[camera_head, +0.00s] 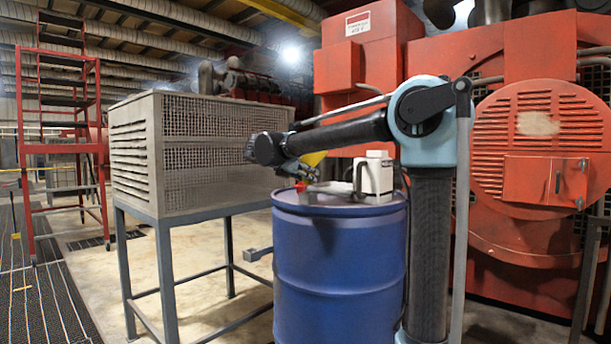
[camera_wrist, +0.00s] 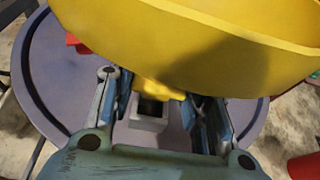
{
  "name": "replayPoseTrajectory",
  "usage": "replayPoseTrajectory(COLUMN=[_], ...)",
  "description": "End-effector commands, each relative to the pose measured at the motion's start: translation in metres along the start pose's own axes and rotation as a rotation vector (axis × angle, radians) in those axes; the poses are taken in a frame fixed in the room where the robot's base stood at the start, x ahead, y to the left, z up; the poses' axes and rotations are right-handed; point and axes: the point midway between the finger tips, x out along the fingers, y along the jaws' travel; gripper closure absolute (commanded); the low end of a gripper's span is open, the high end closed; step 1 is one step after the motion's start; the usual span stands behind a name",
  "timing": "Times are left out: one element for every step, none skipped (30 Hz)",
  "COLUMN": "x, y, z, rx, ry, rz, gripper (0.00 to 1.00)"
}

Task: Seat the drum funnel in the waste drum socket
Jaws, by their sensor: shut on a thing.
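The yellow drum funnel (camera_wrist: 205,40) fills the top of the wrist view. My gripper (camera_wrist: 156,90) is shut on a narrow yellow part below its wide bowl. In the head view the funnel (camera_head: 314,158) shows as a small yellow patch behind my arm, with my gripper (camera_head: 318,172) just above the drum top. The blue waste drum (camera_head: 335,262) stands upright; its round lid (camera_wrist: 42,75) lies below the funnel in the wrist view. A grey square piece with a dark opening shows between my fingers; I cannot tell whether it is the socket. The funnel's lower end is hidden.
A white canister (camera_head: 378,177) stands on the right of the drum top. A small red object (camera_head: 300,187) is at its left edge. A grey louvred cabinet (camera_head: 185,150) on legs stands left, and a red engine (camera_head: 535,140) stands right. Floor is open left of the drum.

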Motion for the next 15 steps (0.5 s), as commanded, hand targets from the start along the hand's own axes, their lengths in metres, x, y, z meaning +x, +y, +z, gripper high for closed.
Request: replayPoseTrajectory(x=[0.001,0.002,0.002,0.003,0.003,0.004,0.005,0.005,0.006,0.006,0.007,0.008,0.008,0.009,0.009], y=[0.0,0.0,0.0,0.0,0.0,0.0,0.0,0.0,0.0,0.0,0.0,0.0,0.0,0.0,0.0], z=[-0.002,-0.004,-0.006,-0.007,-0.008,-0.01,-0.011,-0.013,-0.014,-0.016,-0.017,-0.019,-0.02,-0.022,-0.023], rx=[0.0,0.0,0.0,0.0,0.0,0.0,0.0,0.0,0.0,0.0,0.0,0.0,0.0,0.0,0.0], ry=[0.0,0.0,0.0,0.0,0.0,0.0,0.0,0.0,0.0,0.0,0.0,0.0,0.0,0.0,0.0], rz=[0.0,0.0,0.0,0.0,0.0,0.0,0.0,0.0,0.0,0.0,0.0,0.0,0.0,0.0,0.0], gripper=[0.83,0.83,0.83,0.83,0.83,0.83,0.83,0.83,0.83,0.83,0.83,0.83,0.83,0.83,0.83])
